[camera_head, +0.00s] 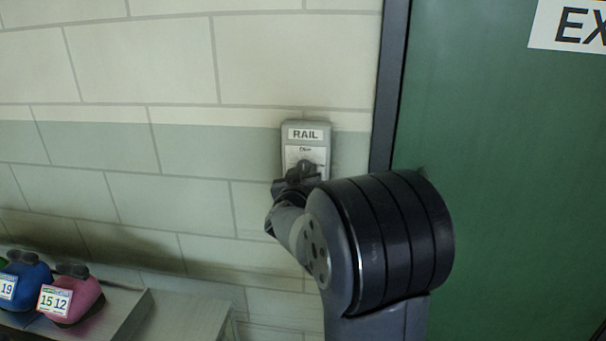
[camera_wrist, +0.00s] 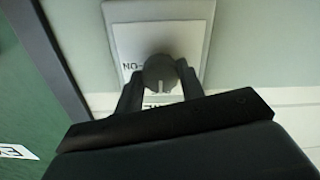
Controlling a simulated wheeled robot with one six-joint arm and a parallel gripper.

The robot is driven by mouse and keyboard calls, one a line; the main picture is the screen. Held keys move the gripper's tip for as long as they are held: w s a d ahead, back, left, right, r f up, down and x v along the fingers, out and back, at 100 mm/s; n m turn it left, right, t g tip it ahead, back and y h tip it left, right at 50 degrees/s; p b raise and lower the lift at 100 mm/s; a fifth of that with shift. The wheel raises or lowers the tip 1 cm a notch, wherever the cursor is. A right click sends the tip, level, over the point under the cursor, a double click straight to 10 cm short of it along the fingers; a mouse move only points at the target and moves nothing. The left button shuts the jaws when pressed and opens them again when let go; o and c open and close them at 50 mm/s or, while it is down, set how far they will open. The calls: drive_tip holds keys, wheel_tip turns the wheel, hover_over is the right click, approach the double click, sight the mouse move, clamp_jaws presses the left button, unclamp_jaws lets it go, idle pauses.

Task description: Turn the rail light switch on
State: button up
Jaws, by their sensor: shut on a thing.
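The rail light switch (camera_head: 305,133) is a grey box on the wall with a "RAIL" label and a white plate. Its round dark knob (camera_wrist: 160,73) shows in the wrist view, with a pale line on its face and the letters "ON" to its left on the plate. My gripper (camera_wrist: 159,80) has one finger on each side of the knob and is shut on it. In the head view my gripper (camera_head: 297,180) covers the lower part of the switch. The knob's exact setting is hard to read.
A green door (camera_head: 490,120) with a dark frame (camera_head: 388,90) and an exit sign (camera_head: 568,25) stands right of the switch. The wall left of the switch is clear.

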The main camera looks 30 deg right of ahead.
drive_tip(key=shift+f+m, duration=0.1)
drive_tip(key=shift+m, duration=0.2)
drive_tip(key=shift+a+m+b, duration=0.1)
drive_tip(key=shift+m+b, duration=4.4)
drive_tip(key=shift+m, duration=4.1)
drive_tip(key=o, duration=1)
